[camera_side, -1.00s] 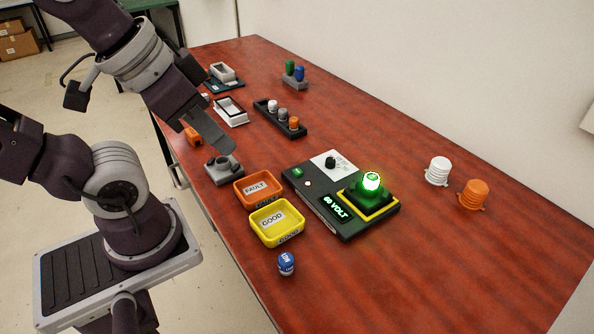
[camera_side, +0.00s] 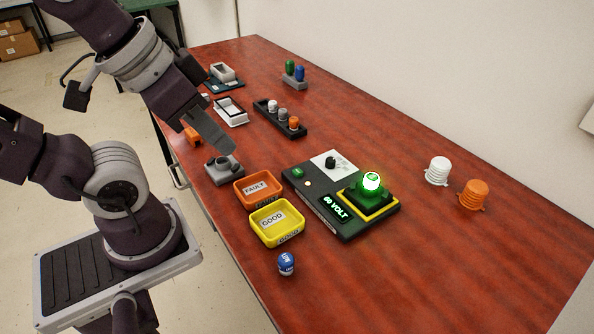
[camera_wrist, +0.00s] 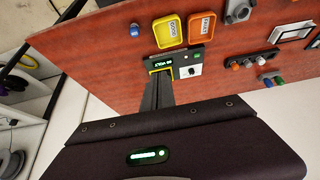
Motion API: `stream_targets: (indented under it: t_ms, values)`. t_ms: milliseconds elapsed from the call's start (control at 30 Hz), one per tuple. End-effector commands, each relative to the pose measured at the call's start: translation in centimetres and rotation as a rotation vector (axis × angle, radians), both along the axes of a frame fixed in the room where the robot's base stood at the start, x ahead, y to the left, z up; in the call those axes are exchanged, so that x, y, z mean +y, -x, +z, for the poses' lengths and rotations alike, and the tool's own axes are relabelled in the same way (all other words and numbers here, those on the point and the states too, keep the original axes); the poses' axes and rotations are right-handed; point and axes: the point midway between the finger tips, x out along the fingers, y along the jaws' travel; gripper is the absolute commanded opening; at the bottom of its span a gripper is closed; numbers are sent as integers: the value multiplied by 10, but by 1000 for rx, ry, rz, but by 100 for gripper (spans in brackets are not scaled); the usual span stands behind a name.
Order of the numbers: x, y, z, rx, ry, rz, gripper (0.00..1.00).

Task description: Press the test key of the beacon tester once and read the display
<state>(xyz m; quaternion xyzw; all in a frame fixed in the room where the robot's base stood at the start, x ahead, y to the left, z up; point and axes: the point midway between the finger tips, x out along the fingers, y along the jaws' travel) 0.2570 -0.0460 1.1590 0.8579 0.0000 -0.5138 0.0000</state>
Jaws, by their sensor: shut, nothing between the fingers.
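The beacon tester (camera_side: 345,232) is a dark box on the red-brown table. Its display (camera_side: 335,207) reads "60 VOLT" in green. A beacon (camera_side: 371,182) glows green in the yellow-edged socket. The tester has a green key (camera_side: 297,173), a small pale round spot (camera_side: 308,184) and a dark knob (camera_side: 331,162) on a white panel; I cannot tell for sure which is the test key. My gripper (camera_side: 230,149) is shut and empty, left of the tester and apart from it. In the wrist view my fingers (camera_wrist: 158,85) hide part of the tester (camera_wrist: 203,53).
An orange FAULT tray (camera_side: 240,193) and a yellow GOOD tray (camera_side: 257,230) stand left of the tester. A grey fixture (camera_side: 222,170) lies below my gripper. A blue-and-white item (camera_side: 287,264) stands in front. White (camera_side: 437,172) and orange (camera_side: 473,195) ribbed pieces stand at right.

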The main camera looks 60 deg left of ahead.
Motion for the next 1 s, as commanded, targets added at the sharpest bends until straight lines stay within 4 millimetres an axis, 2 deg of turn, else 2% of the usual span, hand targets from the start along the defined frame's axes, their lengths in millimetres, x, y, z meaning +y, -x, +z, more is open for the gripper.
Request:
stream_targets:
  t_ms: [567,667,767,1000]
  values:
    - [0,0,0,0,0,0,0]
    - [5,-5,0,-5,-20,4,0]
    - [23,-26,1,-27,-99,13,0]
    - [101,-114,4,-112,-430,-67,0]
